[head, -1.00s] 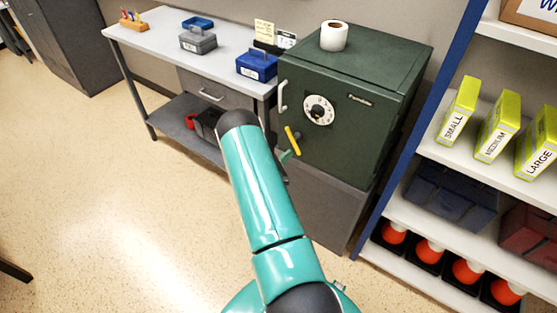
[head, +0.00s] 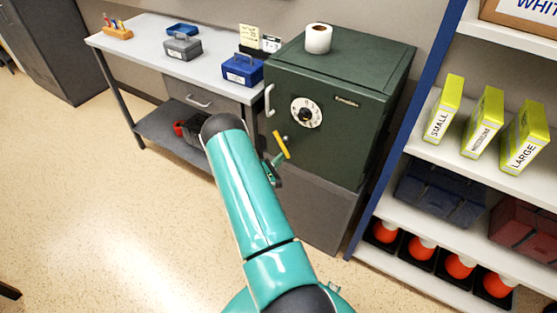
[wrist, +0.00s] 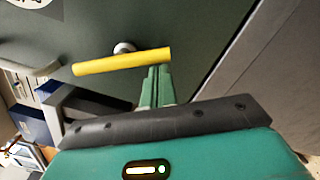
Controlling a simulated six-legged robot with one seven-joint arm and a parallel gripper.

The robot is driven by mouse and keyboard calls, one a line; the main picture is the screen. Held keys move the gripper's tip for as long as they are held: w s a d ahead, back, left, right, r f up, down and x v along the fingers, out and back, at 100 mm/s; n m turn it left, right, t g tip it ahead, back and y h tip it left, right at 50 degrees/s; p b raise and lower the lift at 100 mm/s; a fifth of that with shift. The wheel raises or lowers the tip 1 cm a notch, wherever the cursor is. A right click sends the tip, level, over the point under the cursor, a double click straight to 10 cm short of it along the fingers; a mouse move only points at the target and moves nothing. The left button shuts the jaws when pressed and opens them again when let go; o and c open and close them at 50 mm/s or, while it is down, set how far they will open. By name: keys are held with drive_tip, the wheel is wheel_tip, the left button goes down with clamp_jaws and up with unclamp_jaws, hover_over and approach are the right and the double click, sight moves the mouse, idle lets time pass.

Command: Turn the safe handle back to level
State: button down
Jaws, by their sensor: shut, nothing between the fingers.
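The dark green safe (head: 355,125) stands on a grey cabinet. Its yellow handle (head: 281,145) sits below the dial and slants steeply, upper end to the left and lower end to the right. In the wrist view, which is turned on its side, the yellow handle (wrist: 105,64) lies across the picture, with its round metal hub (wrist: 124,47) behind it. My gripper (wrist: 159,70) is shut and empty. Its fingertips are right beside the handle's lower end, on the left side as seen from the head; I cannot tell if they touch. In the head view my arm partly hides my gripper (head: 275,163).
A pale fixed pull (head: 269,101) and a white dial (head: 306,112) are on the safe door. A paper roll (head: 318,38) stands on top. A desk with a blue box (head: 243,69) is at left; a shelf unit with a blue post (head: 408,125) is at right.

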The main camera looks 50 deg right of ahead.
drive_tip(key=shift+s+n, duration=0.2)
drive_tip(key=shift+n, duration=0.3)
drive_tip(key=s+r+n, duration=0.1)
drive_tip(key=n, duration=0.2)
drive_tip(key=s+r+n, duration=0.1)
drive_tip(key=n, duration=0.2)
drive_tip(key=s+r+n, duration=0.1)
drive_tip(key=n, duration=0.2)
drive_tip(key=shift+s+d+n+t, duration=0.15)
drive_tip(key=shift+s+n+t, duration=0.15)
idle(0.3)
idle(0.4)
